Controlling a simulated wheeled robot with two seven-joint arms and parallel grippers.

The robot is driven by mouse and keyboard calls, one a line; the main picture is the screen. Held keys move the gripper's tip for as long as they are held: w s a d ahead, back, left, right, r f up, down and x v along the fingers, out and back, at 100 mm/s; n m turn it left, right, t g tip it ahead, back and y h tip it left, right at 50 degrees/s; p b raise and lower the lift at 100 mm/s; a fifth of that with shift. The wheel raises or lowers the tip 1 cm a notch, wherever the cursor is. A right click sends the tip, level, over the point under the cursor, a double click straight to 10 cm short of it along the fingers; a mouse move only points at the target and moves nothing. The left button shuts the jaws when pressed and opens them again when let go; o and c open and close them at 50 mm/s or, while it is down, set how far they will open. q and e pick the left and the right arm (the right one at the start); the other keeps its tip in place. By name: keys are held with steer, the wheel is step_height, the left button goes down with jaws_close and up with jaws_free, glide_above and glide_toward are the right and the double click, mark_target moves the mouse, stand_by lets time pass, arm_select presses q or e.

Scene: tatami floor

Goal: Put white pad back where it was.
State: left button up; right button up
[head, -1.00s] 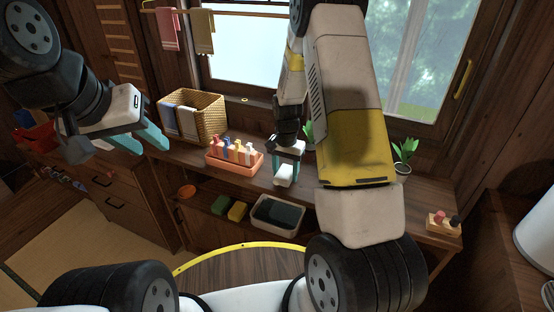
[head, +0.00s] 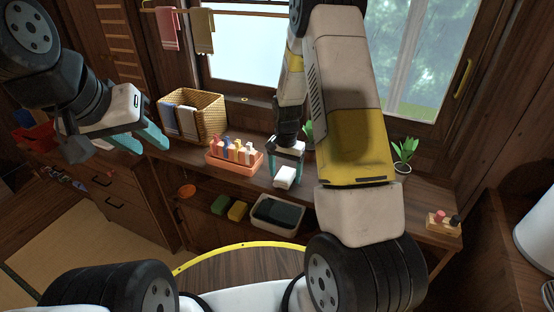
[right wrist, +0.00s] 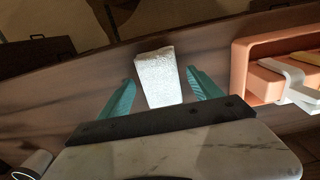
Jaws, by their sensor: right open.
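The white pad (head: 284,178) is a small pale block on the wooden shelf top, near its front edge and right of the orange tray. In the right wrist view the pad (right wrist: 158,77) lies between the two teal fingers, with a gap on each side, and reaches past their tips. My right gripper (head: 285,170) is open around it and also shows in the right wrist view (right wrist: 160,82). My left gripper (head: 147,142) is open and empty, at the left, away from the pad.
A potted plant (head: 404,155) and a small wooden holder (head: 444,226) are at the right. A white bin (head: 262,222) and sponges (head: 237,210) sit below.

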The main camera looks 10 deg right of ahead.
step_height(320, 180, up, 12)
steer(key=f, duration=0.1)
step_height(320, 180, up, 8)
steer(key=n+t, duration=0.1)
glide_above(285, 173)
steer(key=s, duration=0.3)
steer(key=s+a+r+n+t+y, duration=0.1)
steer(key=s+r+n+t, duration=0.1)
steer(key=s+r, duration=0.5)
steer(key=s+a+r+n+t+y, duration=0.1)
steer(key=s+r+n+t, duration=0.2)
steer(key=s+r, duration=0.4)
steer(key=s+n, duration=0.1)
steer(key=s, duration=0.6)
steer(key=shift+s+r, duration=0.15)
steer(key=shift+s, duration=0.05)
